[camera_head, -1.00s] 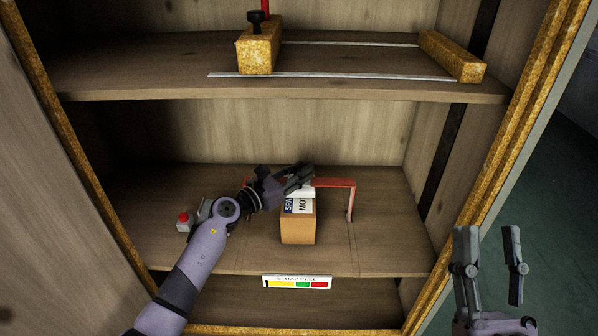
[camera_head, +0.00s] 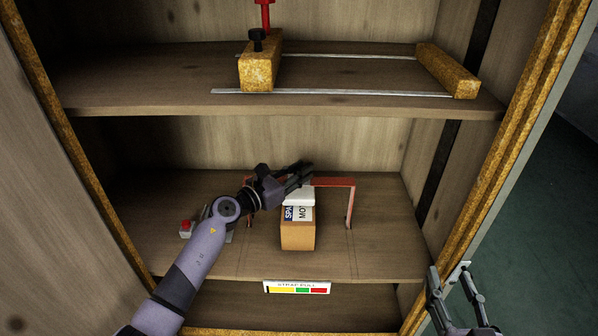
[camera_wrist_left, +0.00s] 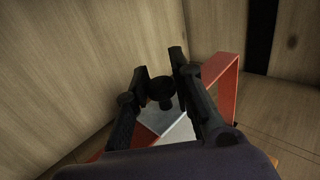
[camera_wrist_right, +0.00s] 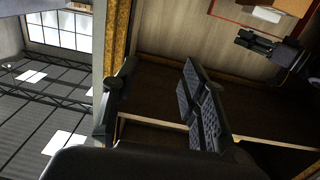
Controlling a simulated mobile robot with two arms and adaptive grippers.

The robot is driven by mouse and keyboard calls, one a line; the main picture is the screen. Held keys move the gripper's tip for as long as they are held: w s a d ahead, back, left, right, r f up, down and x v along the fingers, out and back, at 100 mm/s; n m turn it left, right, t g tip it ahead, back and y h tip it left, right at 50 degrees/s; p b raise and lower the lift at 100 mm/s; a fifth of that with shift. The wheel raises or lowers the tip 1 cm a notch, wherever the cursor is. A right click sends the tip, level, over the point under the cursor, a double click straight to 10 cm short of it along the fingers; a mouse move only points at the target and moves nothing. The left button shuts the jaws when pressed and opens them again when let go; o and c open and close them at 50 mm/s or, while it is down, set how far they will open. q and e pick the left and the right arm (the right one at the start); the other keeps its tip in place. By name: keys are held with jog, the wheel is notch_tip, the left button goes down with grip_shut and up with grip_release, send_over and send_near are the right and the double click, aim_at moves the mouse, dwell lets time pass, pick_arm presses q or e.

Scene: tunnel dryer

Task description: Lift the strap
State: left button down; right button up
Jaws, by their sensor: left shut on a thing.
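A cardboard box (camera_head: 297,236) with a printed label and a white top piece (camera_head: 298,196) stands on the middle shelf, in front of or under a red arch (camera_head: 352,205). My left gripper (camera_head: 305,172) is at the top of the arch, just above the white piece. In the left wrist view its fingers are shut around a small dark piece (camera_wrist_left: 160,88), which I take to be the strap; it is mostly hidden by the fingers in the head view. My right gripper (camera_head: 450,267) is open and empty, low at the right by the cabinet's edge.
A strip labelled STRAP PULL (camera_head: 297,287) with coloured fields is on the shelf's front edge. A grey box with a red button (camera_head: 186,228) stands left of my left arm. The upper shelf (camera_head: 150,90) carries a clamp-like frame (camera_head: 259,70).

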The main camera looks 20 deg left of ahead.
pick_arm(q)
notch_tip(320, 180, up, 4)
jog(key=shift+f+p, duration=0.2)
jog(key=shift+p, duration=1.05)
notch_tip(320, 180, up, 5)
jog(key=p, duration=0.5)
jog(key=shift+a+r, duration=0.1)
pick_arm(e)
jog(key=s+d+f+g+h, duration=0.2)
jog(key=s+d+f+g, duration=0.1)
jog(key=s+f+g, duration=0.5)
jog(key=s+d+f+g+h, duration=0.25)
jog(key=s+f+g, duration=0.25)
jog(key=s+f, duration=0.3)
pick_arm(q)
notch_tip(320, 180, up, 3)
jog(key=p, duration=0.2)
jog(key=shift+p, duration=0.4)
pick_arm(e)
notch_tip(320, 180, down, 11)
jog(key=g, duration=0.1)
jog(key=shift+w+d+r+m+y, duration=0.2)
jog(key=shift+d+m+y, duration=0.15)
jog(key=shift+d+m, duration=0.05)
pick_arm(q)
jog(key=c, duration=1.4)
grip_release()
jog(key=shift+s, duration=0.1)
